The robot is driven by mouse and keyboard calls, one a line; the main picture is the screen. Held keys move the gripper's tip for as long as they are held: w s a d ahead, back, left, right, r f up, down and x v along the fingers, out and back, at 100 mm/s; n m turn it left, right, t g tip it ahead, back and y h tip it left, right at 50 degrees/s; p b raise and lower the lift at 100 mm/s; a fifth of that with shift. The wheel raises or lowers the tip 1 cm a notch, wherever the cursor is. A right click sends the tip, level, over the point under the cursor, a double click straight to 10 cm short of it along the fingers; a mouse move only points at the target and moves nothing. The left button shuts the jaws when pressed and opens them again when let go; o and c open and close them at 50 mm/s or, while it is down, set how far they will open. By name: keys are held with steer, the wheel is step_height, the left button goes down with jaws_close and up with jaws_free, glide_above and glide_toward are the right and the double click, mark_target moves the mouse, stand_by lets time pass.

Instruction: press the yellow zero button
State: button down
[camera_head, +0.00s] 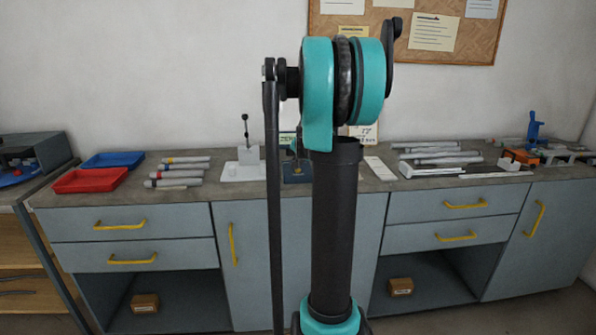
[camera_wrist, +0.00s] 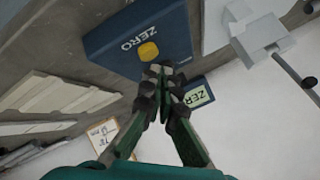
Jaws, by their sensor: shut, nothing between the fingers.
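In the wrist view, the round yellow zero button (camera_wrist: 148,51) sits on the face of a dark blue box (camera_wrist: 113,38) lettered ZERO. My gripper (camera_wrist: 161,69) is shut and empty. Its fingertips appear just below and right of the button in the picture, overlapping the box's edge; I cannot tell whether they touch the box. The button itself is uncovered. In the head view, the blue box (camera_head: 294,175) is partly hidden behind my arm, and my gripper cannot be made out.
A pale stand (camera_head: 244,168) with a lever is left of the box. A small ZERO sign (camera_wrist: 198,96) is close to my fingers. Red (camera_head: 90,181) and blue (camera_head: 113,160) trays and grey bars (camera_head: 183,162) lie further left; more bars (camera_head: 440,153) lie right.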

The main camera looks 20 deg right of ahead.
mark_target(299, 170)
steer(key=shift+f, duration=0.1)
stand_by(0.3)
steer(key=shift+f, duration=0.35)
steer(key=shift+f, duration=0.4)
stand_by(0.8)
steer(key=shift+r, duration=0.85)
steer(key=shift+r, duration=2.5)
